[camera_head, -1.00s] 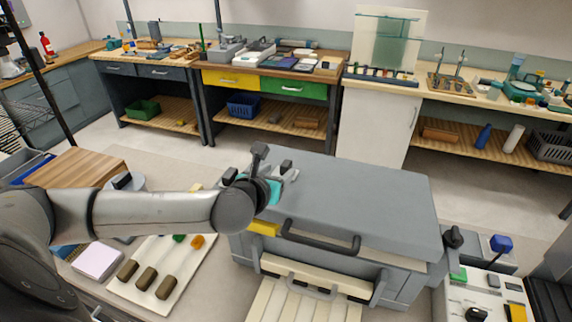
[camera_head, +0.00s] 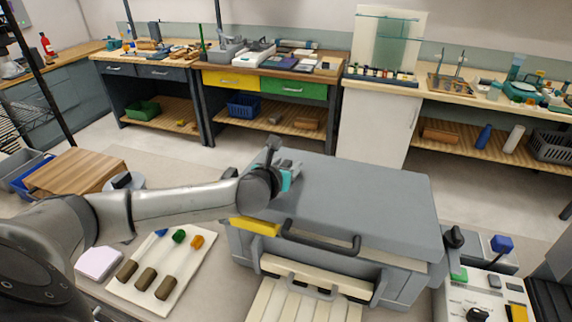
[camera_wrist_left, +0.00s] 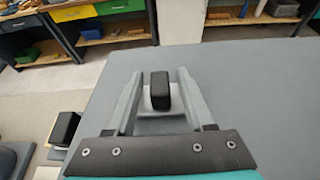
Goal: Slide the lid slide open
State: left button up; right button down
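The lid slide appears to be the black knob (camera_wrist_left: 160,90) on a small pale base on top of the large grey chest. In the left wrist view the knob stands between the two fingers of my left gripper (camera_wrist_left: 159,74), with a gap on each side. The gripper is open and does not visibly touch the knob. In the head view my left gripper (camera_head: 292,168) is low over the left part of the grey lid (camera_head: 360,195), and the gripper and wrist hide the knob. My right gripper is not in view.
A dark bar handle (camera_head: 320,243) and a yellow block (camera_head: 255,226) are at the chest's front. A white board with coloured handles (camera_head: 160,270) lies at left. A control panel (camera_head: 485,300) stands at right. Most of the lid top is clear.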

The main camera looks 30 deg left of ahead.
pick_arm(q)
grip_shut()
dwell(1.2)
